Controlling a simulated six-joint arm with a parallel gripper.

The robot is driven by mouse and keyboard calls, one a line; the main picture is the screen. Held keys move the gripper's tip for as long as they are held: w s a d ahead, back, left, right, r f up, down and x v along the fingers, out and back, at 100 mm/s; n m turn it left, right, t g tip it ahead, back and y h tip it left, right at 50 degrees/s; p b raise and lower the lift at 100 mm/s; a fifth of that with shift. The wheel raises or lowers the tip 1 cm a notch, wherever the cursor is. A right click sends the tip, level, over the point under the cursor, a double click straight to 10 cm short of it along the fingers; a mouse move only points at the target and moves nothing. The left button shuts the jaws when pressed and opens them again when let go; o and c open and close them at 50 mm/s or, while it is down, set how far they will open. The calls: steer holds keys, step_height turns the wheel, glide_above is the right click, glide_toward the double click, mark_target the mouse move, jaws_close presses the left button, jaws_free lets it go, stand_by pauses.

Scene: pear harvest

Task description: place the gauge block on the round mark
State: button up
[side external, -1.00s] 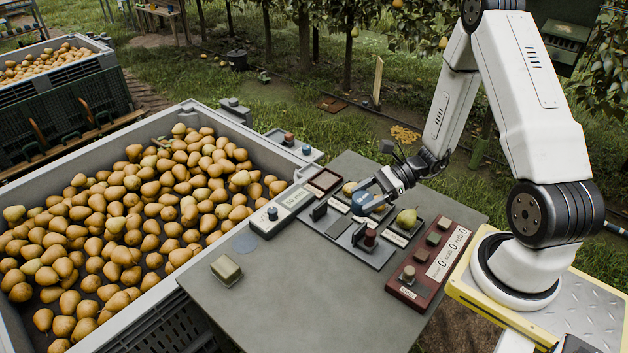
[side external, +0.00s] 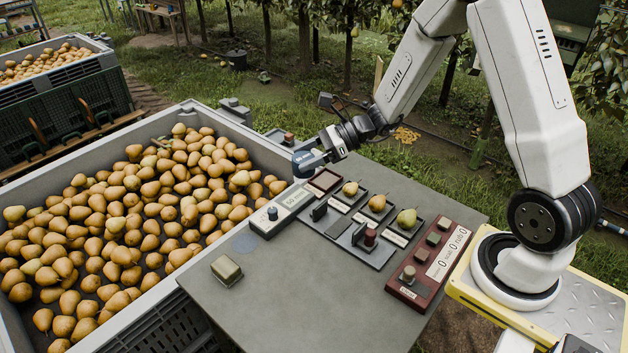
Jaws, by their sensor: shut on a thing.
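My gripper (side external: 310,160) is at the far left part of the grey table, raised above the display unit marked 50 mm. It is shut on a small blue-grey piece (side external: 302,166), which I take to be the gauge block. The fingers hide much of it, so its outline is hard to make out. The round mark (side external: 246,243) is a faint blue-grey disc flat on the table, near the edge beside the pear bin. It is bare. My gripper is up and to the right of it in the picture, apart from it.
The 50 mm display unit (side external: 287,206) stands between my gripper and the mark. A dark measuring fixture (side external: 345,238), pears in trays (side external: 408,218) and a red button panel (side external: 430,268) are to the right. A greenish block (side external: 226,269) lies in front of the mark. The pear bin (side external: 165,300) borders the table.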

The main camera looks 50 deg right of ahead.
steer(key=s+d+f, duration=0.4)
steer(key=s+f, duration=0.3)
steer(key=s+a+f, duration=0.2)
steer(key=s+f, duration=0.1)
steer(key=s, duration=0.7)
steer(key=s+a+f+n+g+y, duration=0.1)
steer(key=s+f, duration=0.3)
steer(key=s, duration=0.7)
steer(key=shift+a+n+g, duration=0.3)
steer(key=shift+a, duration=0.55)
